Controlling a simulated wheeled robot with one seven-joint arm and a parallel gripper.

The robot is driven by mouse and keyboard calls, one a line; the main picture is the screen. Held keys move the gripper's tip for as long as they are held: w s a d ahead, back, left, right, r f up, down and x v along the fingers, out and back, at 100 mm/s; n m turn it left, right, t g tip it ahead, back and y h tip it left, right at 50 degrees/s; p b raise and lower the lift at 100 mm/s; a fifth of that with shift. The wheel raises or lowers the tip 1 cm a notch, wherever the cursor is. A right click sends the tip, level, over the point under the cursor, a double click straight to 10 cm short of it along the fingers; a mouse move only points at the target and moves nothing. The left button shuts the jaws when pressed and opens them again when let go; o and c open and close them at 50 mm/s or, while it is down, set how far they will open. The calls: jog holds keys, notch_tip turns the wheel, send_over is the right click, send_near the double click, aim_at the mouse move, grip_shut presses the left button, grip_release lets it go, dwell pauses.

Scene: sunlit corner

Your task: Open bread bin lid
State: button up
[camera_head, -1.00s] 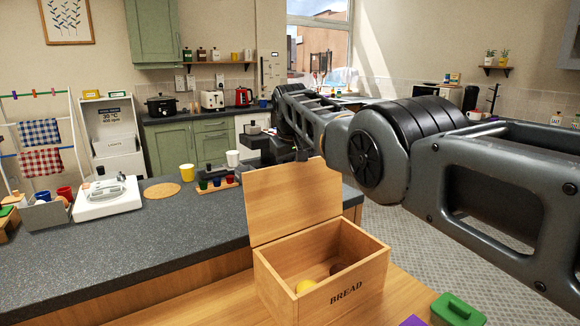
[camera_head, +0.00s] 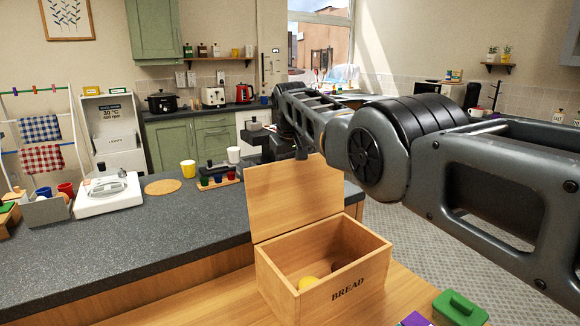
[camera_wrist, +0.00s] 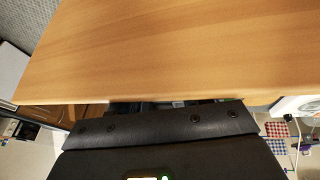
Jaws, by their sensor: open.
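The wooden bread bin (camera_head: 345,287), marked BREAD, stands on the wooden surface at the lower middle of the head view. Its lid (camera_head: 290,200) stands up at the back, raised well clear of the opening. My gripper (camera_head: 300,153) is open at the lid's top edge, partly hidden by the lid; contact is unclear. In the wrist view, the wooden lid (camera_wrist: 180,50) fills the upper part, close beyond my dark gripper (camera_wrist: 165,105), whose fingertips are mostly hidden.
A dark counter (camera_head: 120,240) runs behind the bin, holding a coaster (camera_head: 162,187), a yellow cup (camera_head: 188,169) and a rack of small pots (camera_head: 218,180). A green lidded item (camera_head: 459,308) sits to the bin's right. My arm spans the upper right.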

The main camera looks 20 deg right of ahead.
jog(key=shift+d+f, duration=0.1)
jog(key=shift+p+v, duration=0.4)
jog(key=shift+v, duration=0.5)
jog(key=v, duration=0.6)
jog(key=shift+b, duration=0.3)
